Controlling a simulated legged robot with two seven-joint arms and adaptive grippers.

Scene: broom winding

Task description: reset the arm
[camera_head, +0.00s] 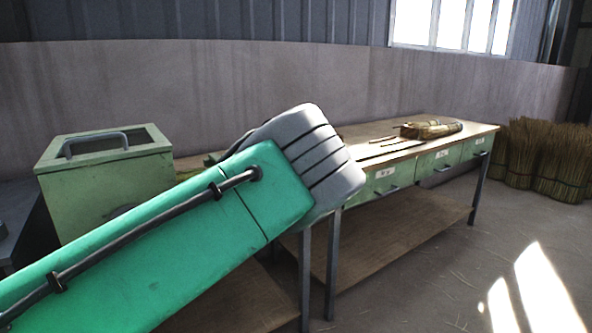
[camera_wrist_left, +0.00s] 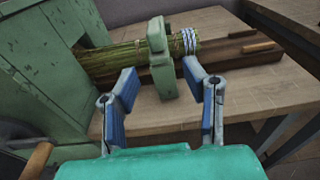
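My left gripper (camera_wrist_left: 160,70) shows in the left wrist view, with its two blue-padded fingers spread apart and nothing between them. Beyond the fingertips, a straw bundle (camera_wrist_left: 118,58) lies sideways from the green winding machine (camera_wrist_left: 38,62). A pale binding (camera_wrist_left: 188,41) wraps the bundle's right end. A green upright clamp (camera_wrist_left: 162,75) stands at the bundle in front of the gripper. In the head view, my teal left arm crosses from the lower left and hides the left gripper and part of the workbench. My right gripper shows in neither view.
The machine's green box (camera_head: 103,185) stands left of my arm in the head view. Several straw bundles (camera_head: 560,165) stand on the floor at the right. The front-right floor is clear.

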